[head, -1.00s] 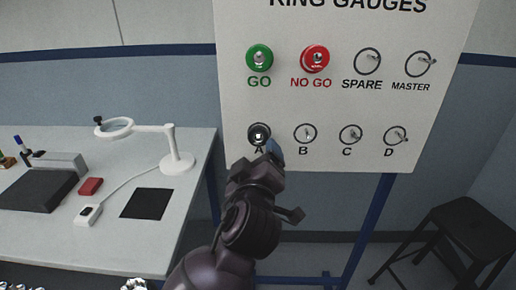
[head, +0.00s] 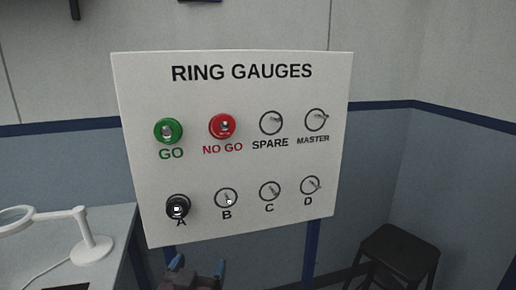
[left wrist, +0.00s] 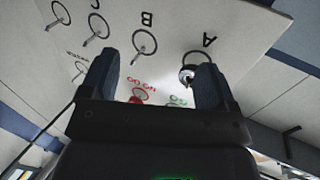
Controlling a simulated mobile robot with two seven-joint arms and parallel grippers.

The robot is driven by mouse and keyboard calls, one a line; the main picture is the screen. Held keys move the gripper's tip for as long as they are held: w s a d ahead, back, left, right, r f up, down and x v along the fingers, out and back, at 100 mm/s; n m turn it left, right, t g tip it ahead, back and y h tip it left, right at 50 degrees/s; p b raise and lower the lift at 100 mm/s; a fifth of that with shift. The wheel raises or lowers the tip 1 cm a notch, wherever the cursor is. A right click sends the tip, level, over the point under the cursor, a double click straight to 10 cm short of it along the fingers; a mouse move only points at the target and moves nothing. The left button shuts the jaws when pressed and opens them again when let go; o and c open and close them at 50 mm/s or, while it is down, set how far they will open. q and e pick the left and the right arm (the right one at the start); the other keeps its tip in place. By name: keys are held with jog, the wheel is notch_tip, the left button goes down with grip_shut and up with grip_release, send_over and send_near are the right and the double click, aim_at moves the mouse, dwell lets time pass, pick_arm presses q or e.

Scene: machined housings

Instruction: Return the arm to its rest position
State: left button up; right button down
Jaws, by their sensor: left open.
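My left gripper (head: 197,268) is low in the head view, below the board's lower edge and apart from the rings. In the left wrist view its two fingers (left wrist: 155,82) are spread with nothing between them. The RING GAUGES board (head: 240,165) carries a black ring (head: 177,207) on peg A, a green ring (head: 168,131) at GO and a red ring (head: 222,126) at NO GO. The other pegs show only printed circles and no rings. My right gripper is in neither view.
A white bench with a magnifier lamp (head: 88,248) stands at the lower left. A dark stool (head: 400,250) stands at the lower right. Blue posts (head: 311,250) support the board.

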pick_arm(q)
jog(key=s+a+f+g, duration=0.2)
jog(key=s+a+f, duration=0.3)
jog(key=s+f, duration=0.2)
jog(key=s+a+f+g+y, duration=0.1)
jog(key=s+a+f, duration=0.4)
jog(key=f, duration=0.7)
jog(key=s+a+f+g+y, duration=0.1)
jog(key=s+a+f+g, duration=0.2)
jog(key=s+f, duration=0.6)
jog(key=a, duration=0.2)
jog(key=shift+s+a+f+n, duration=0.25)
jog(key=shift+s+a+n, duration=0.05)
jog(key=shift+a, duration=0.05)
